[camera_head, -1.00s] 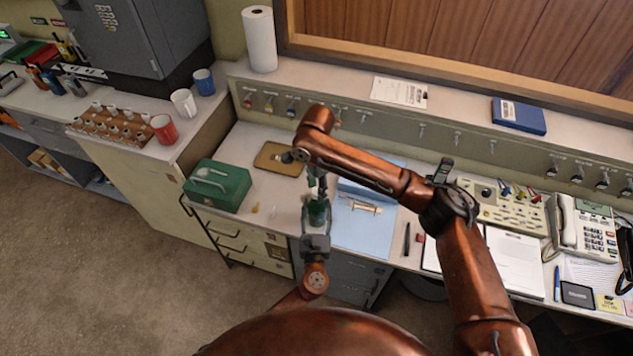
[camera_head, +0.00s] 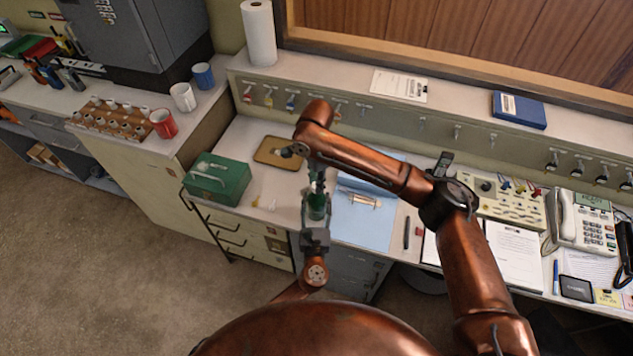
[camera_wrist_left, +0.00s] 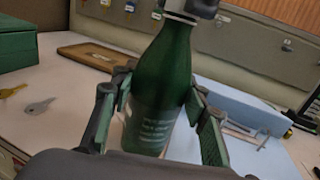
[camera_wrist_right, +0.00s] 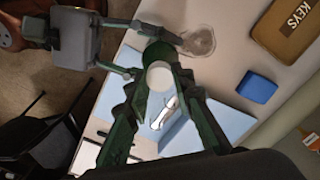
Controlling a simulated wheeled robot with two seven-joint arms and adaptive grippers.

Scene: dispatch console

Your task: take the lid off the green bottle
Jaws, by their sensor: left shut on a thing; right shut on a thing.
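The green bottle (camera_head: 317,208) stands upright at the front edge of the desk. My left gripper (camera_wrist_left: 158,105) is shut around its body, one finger on each side. My right gripper (camera_head: 317,182) points down from above the bottle and is shut on the lid. In the right wrist view the lid is a pale disc (camera_wrist_right: 160,76) between the fingertips, in line with the green bottle (camera_wrist_right: 157,52). I cannot tell whether lid and neck are apart.
A green cash box (camera_head: 217,181) and a brown tray (camera_head: 279,153) stand left of the bottle. Loose keys (camera_wrist_left: 40,106) lie near them. A blue folder (camera_head: 362,226) lies right of it. A telephone (camera_head: 582,220) and papers fill the right side. Hooks line the panel behind.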

